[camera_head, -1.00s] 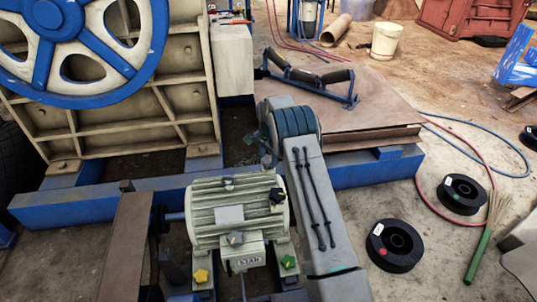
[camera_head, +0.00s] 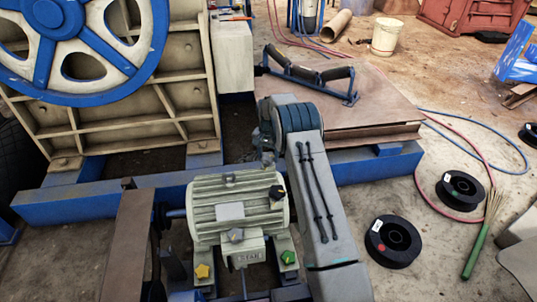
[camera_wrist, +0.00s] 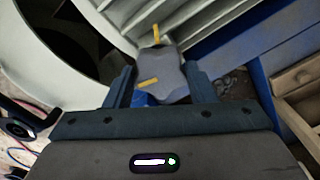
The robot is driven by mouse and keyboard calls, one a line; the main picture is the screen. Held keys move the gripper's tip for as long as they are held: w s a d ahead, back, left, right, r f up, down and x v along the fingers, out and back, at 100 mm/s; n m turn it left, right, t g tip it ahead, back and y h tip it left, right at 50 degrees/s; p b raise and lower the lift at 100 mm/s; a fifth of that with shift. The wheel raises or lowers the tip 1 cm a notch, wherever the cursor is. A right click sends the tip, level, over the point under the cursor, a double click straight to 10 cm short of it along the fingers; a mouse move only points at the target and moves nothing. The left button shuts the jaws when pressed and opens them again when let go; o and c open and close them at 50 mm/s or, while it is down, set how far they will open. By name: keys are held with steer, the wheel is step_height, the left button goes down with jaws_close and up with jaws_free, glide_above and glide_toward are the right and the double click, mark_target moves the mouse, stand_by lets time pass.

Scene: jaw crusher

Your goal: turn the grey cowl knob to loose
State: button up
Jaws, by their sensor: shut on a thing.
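The grey cowl knob (camera_wrist: 163,68) is a lobed grey knob in the wrist view, between my two fingers. A yellow strip lies across its near part, and a second, upright yellow strip stands at its far edge; the two do not line up. My gripper (camera_wrist: 162,88) is shut on the knob, one dark finger on each side. In the head view my gripper (camera_head: 267,158) is at the far right corner of the ribbed motor (camera_head: 235,195). The held knob cannot be made out there.
Other knobs sit on or by the motor: grey (camera_head: 235,235), black (camera_head: 277,192), yellow (camera_head: 202,271) and green (camera_head: 288,257). A blue beam (camera_head: 100,200) runs behind. Black spools (camera_head: 393,241) lie on the floor at right. A wooden piece (camera_wrist: 300,85) is at right in the wrist view.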

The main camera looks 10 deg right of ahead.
mark_target(268, 157)
steer(key=o, duration=1)
step_height(268, 157, up, 14)
steer(key=p, duration=0.3)
steer(key=shift+f, duration=0.1)
